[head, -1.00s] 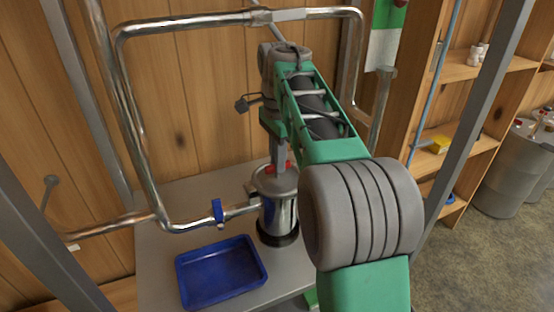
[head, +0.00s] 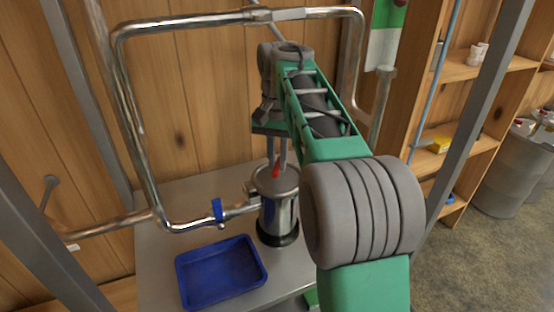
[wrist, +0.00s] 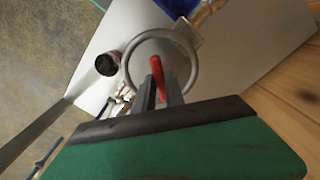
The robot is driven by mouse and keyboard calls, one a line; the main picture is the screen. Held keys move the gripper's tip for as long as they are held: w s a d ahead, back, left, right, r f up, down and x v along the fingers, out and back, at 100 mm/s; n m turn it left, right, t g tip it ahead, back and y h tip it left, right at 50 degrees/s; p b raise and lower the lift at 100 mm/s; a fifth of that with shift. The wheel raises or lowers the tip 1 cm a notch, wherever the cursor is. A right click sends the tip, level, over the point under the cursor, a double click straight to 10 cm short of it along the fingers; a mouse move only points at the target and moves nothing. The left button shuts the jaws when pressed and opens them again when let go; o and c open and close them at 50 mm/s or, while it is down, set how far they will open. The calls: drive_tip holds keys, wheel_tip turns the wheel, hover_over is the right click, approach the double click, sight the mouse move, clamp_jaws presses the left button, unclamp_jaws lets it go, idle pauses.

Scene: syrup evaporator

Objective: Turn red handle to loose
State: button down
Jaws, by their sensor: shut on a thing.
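The red handle (head: 275,172) sits on top of the steel canister (head: 279,212), which stands on the grey table. In the wrist view my gripper (wrist: 160,90) is shut on the red handle, whose far end sticks out beyond the fingers. The part between the fingers is partly hidden.
A blue tray (head: 221,271) lies on the table (head: 160,240) left of the canister. A steel pipe with a blue valve handle (head: 217,210) joins the canister from the left. Wooden shelves (head: 468,150) and metal posts stand to the right.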

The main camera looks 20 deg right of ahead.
sight(278, 163)
drive_tip(key=n, duration=0.5)
drive_tip(key=shift+n, duration=0.3)
drive_tip(key=n, duration=1)
drive_tip(key=shift+n, duration=0.4)
drive_tip(key=n, duration=0.4)
drive_tip(key=shift+n, duration=0.4)
drive_tip(key=c, duration=1.4)
unclamp_jaws()
drive_tip(key=shift+r+p, duration=0.1)
drive_tip(key=shift+p, duration=0.2)
wheel_tip(278, 163, up, 8)
drive_tip(key=p, duration=0.7)
drive_tip(key=shift+f, duration=0.2)
